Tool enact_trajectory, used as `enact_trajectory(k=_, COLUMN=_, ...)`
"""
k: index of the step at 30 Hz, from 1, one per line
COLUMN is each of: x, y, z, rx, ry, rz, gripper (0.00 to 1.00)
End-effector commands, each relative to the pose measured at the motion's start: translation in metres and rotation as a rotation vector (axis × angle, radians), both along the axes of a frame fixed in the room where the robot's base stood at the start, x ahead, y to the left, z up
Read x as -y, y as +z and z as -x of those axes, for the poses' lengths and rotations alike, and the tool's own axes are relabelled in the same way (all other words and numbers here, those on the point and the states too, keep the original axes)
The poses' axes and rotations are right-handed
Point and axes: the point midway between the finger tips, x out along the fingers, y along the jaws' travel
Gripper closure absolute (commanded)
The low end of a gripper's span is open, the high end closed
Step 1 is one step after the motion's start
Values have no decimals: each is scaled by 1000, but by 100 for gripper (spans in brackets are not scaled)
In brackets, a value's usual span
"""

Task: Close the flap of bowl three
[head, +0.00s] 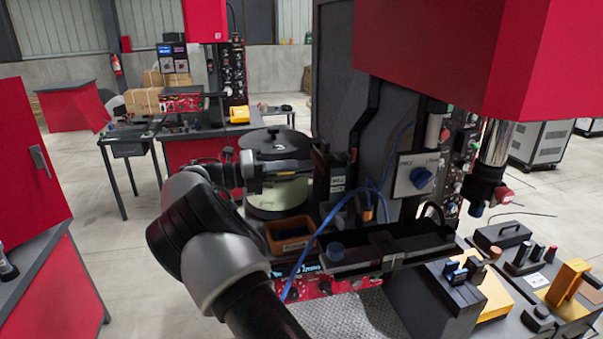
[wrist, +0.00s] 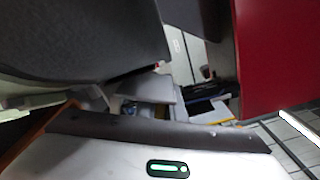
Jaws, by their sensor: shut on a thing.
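The bowl feeder with its round pale green bowl (head: 278,194) stands behind my arm in the head view. A dark round lid with a small knob (head: 277,143) covers its top. My gripper (head: 285,171) is at the near side of the bowl, just under the lid's front edge, shut on what seems to be the flap. The fingertips and the flap's outline are too small and dark to make out. In the wrist view a large dark grey surface (wrist: 80,40) fills the upper left, close to the camera. No bowl number is readable.
An orange bin (head: 290,234) sits in front of the bowl. A blue cable (head: 345,203) loops to its right, near a dark upright panel and a red machine housing (head: 460,45). A bench with tools (head: 520,260) lies at the right. Open floor shows at the left.

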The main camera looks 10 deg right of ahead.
Motion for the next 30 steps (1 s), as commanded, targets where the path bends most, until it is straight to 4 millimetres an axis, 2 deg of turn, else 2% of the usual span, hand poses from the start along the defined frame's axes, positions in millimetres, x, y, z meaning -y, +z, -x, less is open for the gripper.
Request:
enact_trajectory(k=6, x=0, y=3, z=-8, rx=-192, ry=1, rz=0, gripper=100)
enact_trajectory(k=15, x=0, y=4, z=-16, rx=-391, ry=2, rz=-1, gripper=100)
enact_trajectory(k=30, x=-1, y=4, z=-21, rx=-500, ry=2, rz=2, gripper=100)
